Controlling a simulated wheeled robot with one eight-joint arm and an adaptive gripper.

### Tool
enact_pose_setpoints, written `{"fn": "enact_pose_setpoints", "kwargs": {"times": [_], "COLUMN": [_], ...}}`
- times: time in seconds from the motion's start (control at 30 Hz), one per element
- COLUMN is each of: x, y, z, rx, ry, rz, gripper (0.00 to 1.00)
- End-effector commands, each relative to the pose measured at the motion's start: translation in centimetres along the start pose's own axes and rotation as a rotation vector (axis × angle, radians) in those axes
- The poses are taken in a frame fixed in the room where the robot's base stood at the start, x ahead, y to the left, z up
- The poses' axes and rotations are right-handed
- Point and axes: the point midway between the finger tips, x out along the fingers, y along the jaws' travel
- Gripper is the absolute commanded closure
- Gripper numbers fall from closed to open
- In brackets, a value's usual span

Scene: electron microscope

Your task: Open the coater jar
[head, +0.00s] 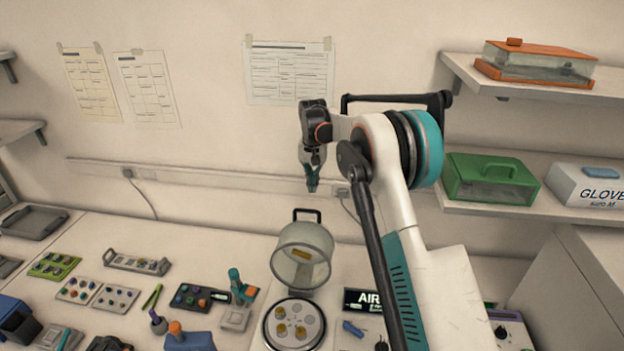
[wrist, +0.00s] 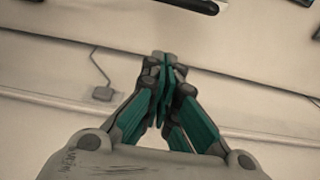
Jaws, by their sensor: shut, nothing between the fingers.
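The coater jar (head: 302,257) is a clear glass cylinder with a black handle (head: 307,214) at its top. It is tilted up and back, its open end facing forward, behind a round base plate (head: 266,333) that is uncovered. Several small yellowish pieces sit on the plate. My gripper (head: 312,187) points down, above the handle in the picture and apart from it. Its teal fingers are closed together and empty. The wrist view shows the closed fingertips (wrist: 165,62) against the pale surroundings; the jar cannot be made out there.
A small teal-topped device (head: 238,300) and several sample holders stand to the left. Shelves with a green box (head: 490,180) are at right. The space around my gripper is clear.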

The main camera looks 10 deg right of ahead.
Motion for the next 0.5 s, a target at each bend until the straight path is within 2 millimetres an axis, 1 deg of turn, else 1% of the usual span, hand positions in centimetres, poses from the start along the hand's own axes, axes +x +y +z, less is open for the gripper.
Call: {"fn": "enact_pose_setpoints", "kwargs": {"times": [0.03, 0.3, 0.33, 0.37, 0.5], "x": [1.1, 5.9, 6.1, 5.6, 5.0], "y": [0.0, 0.0, 0.0, 0.0, 0.0], "z": [0.0, 0.0, 0.1, 0.6, 2.1], "rx": [0.000, -0.001, -0.001, -0.002, -0.001], "ry": [0.000, 0.000, 0.000, 0.000, -0.001], "rz": [0.000, 0.000, 0.000, 0.000, 0.000], "gripper": [1.00, 1.00, 1.00, 1.00, 1.00]}}
